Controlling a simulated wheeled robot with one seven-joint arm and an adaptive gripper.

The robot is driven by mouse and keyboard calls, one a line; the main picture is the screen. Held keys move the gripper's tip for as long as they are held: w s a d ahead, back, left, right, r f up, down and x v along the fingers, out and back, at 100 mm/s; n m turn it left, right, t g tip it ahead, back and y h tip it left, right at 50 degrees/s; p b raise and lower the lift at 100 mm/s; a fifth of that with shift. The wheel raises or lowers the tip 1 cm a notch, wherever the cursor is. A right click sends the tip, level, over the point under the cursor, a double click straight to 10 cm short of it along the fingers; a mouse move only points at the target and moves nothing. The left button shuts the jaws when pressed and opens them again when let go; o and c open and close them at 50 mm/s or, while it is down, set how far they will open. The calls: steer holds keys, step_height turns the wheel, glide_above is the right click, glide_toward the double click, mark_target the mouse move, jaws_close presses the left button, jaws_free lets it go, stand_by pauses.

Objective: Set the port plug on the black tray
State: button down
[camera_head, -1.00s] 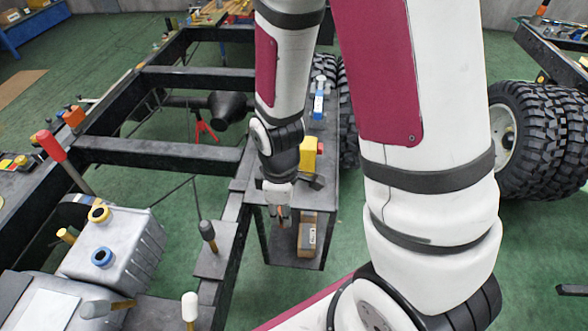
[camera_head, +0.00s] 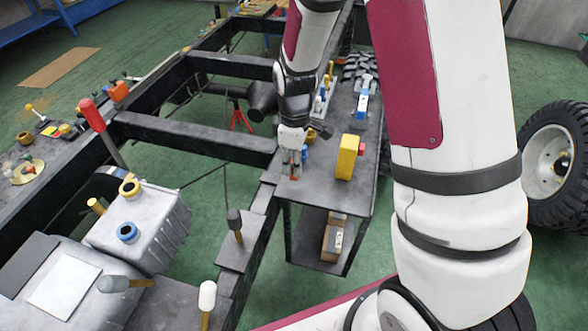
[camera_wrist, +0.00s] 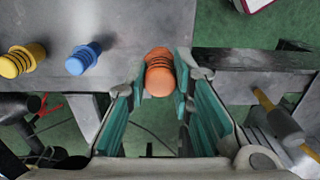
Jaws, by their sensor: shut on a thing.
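An orange port plug (camera_wrist: 159,78) with dark rings sits between the teal finger pads of my gripper (camera_wrist: 162,66) in the wrist view. My gripper is shut on it. In the head view my gripper (camera_head: 294,166) is at the left side of the dark workbench top, with the plug small and partly hidden below it. I cannot tell whether the plug touches the surface. A flat black square (camera_head: 27,264), which looks like the black tray, lies at the lower left on the grey surface, beside a white square (camera_head: 64,287).
A blue plug (camera_wrist: 83,59) and a yellow plug (camera_wrist: 22,60) stand near my gripper on the bench. A yellow block (camera_head: 347,157) stands to its right.

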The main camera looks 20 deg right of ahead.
steer(key=shift+w, duration=0.25)
steer(key=shift+f, duration=1.75)
steer(key=shift+f, duration=0.15)
steer(key=c, duration=1.4)
jaws_free()
